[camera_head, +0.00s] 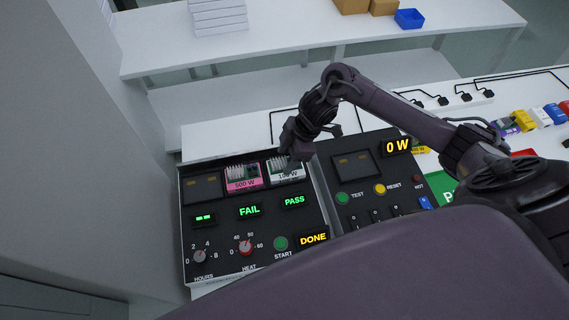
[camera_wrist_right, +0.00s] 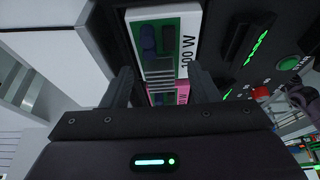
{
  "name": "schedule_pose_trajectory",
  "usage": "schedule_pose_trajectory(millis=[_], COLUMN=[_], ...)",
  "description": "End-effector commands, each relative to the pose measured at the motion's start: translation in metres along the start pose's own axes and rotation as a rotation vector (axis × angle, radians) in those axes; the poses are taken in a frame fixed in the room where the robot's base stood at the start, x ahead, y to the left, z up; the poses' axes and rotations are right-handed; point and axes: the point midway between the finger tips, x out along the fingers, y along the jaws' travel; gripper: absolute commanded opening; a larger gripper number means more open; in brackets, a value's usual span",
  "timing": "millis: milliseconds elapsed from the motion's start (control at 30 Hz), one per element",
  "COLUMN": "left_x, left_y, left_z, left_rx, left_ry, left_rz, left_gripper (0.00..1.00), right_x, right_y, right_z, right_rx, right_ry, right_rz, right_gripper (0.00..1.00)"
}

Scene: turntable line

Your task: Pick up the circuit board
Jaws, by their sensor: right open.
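Two circuit boards sit in slots of the black test panel (camera_head: 262,219). One has a white label reading 100 W (camera_head: 286,174) and the other a pink label reading 500 W (camera_head: 243,181). My right gripper (camera_head: 291,150) is open and empty, just above the white-labelled board and partly hiding it. In the right wrist view, my right gripper's fingers (camera_wrist_right: 161,74) stand apart on either side of the white-labelled board (camera_wrist_right: 190,25), with the pink-labelled board (camera_wrist_right: 182,92) beyond. Whether the fingers touch the board cannot be told. My left gripper is not in view.
A FAIL light (camera_head: 249,210) and a PASS light (camera_head: 295,201) glow below the boards. A second black panel (camera_head: 357,178) reading 0 W stands to the right. A grey wall (camera_head: 80,150) closes the left side. A shelf (camera_head: 290,40) runs behind.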

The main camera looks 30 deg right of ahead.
Motion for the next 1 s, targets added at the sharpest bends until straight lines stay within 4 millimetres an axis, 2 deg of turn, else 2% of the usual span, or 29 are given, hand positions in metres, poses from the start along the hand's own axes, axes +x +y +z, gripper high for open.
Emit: schedule_pose_trajectory(millis=[100,267,667,1000], left_x=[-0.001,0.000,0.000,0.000], left_y=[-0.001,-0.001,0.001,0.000], left_z=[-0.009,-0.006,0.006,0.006], left_rx=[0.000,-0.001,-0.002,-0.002], left_ry=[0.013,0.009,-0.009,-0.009], left_rz=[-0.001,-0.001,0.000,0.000], left_gripper=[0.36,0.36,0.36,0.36], right_x=[0.004,0.004,0.004,0.000], right_y=[0.000,0.000,0.000,0.001], right_z=[0.000,0.000,0.000,-0.002], right_rx=[0.000,0.000,0.000,-0.002], right_ry=[0.000,0.000,0.000,0.001], right_rz=[-0.001,0.000,0.000,0.002], right_gripper=[0.55,0.55,0.02,0.00])
